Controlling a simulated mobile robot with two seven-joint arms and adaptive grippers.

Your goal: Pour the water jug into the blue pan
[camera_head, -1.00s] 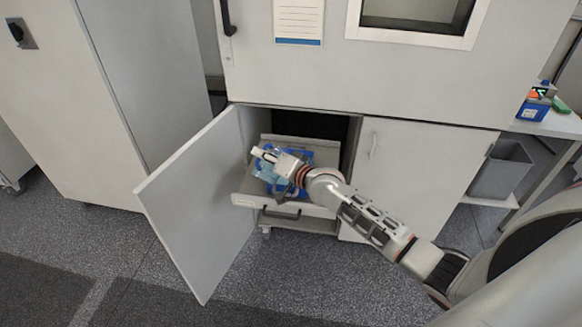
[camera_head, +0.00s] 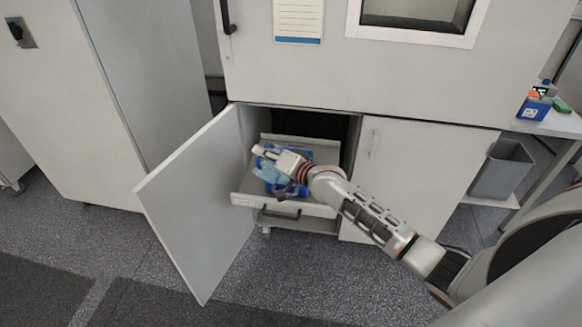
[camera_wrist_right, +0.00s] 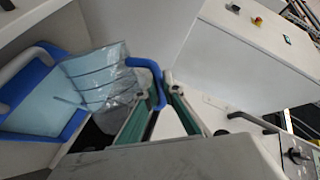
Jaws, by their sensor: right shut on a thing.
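My right gripper (camera_wrist_right: 165,95) is shut on the blue handle of the clear water jug (camera_wrist_right: 105,80), which it holds tilted over the blue pan (camera_wrist_right: 15,93). The jug has dark markings on its side. The pan shows a blue rim and light blue water inside, at the left of the right wrist view. In the head view the right gripper (camera_head: 268,152) is above the pan (camera_head: 283,192), in the open drawer, and covers much of both. I cannot clearly see water leaving the jug. My left gripper is not in view.
The pan stands in a pulled-out drawer (camera_head: 315,210) under the large grey cabinet. An open door (camera_head: 200,205) stands left of the drawer, and a shut door (camera_head: 415,175) is on its right. A grey bin (camera_head: 500,170) stands farther right. The floor in front is clear.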

